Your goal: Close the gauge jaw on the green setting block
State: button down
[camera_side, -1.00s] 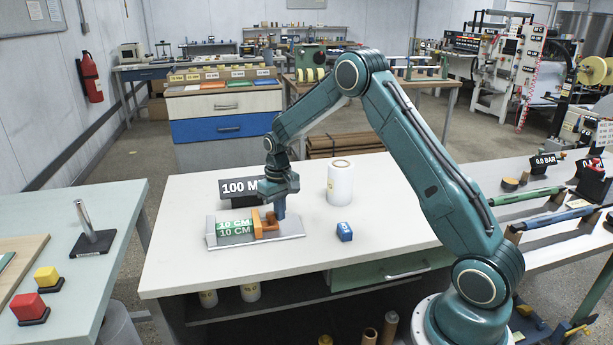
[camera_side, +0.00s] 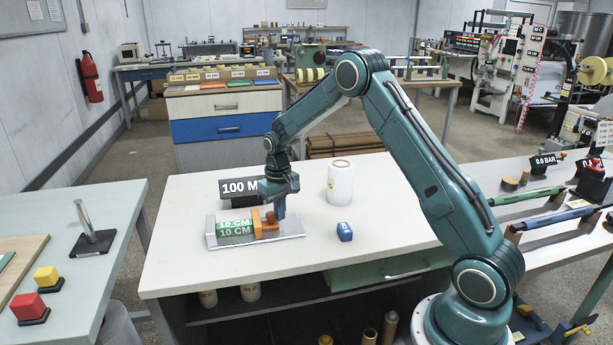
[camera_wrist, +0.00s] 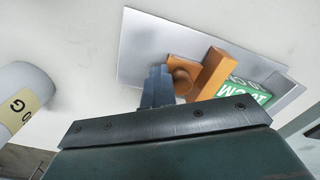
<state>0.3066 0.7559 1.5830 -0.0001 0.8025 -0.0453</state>
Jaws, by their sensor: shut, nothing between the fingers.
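The green setting block (camera_side: 235,231), marked 10 CM, lies on the silver gauge plate (camera_side: 291,232) on the white table. The orange gauge jaw (camera_side: 262,226), with a round knob, stands at the block's right end. In the side view I see no clear gap between them. My gripper (camera_side: 280,213) is shut and empty, pointing down at the right side of the knob. In the wrist view the shut fingers (camera_wrist: 158,85) are beside the orange knob (camera_wrist: 182,80), seemingly touching it. The green block (camera_wrist: 245,92) is partly hidden there behind the jaw and gripper body.
A black 100 M sign (camera_side: 238,189) stands behind the plate. A white roll (camera_side: 340,182) stands to the right, and a small blue cube (camera_side: 344,232) lies in front of it. The table's front right is clear.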

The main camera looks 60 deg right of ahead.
jog(key=shift+d, duration=0.1)
jog(key=shift+s+d, duration=0.6)
jog(key=shift+s, duration=0.1)
notch_tip(320, 180, up, 8)
dwell(1.3)
jog(key=shift+r, duration=0.1)
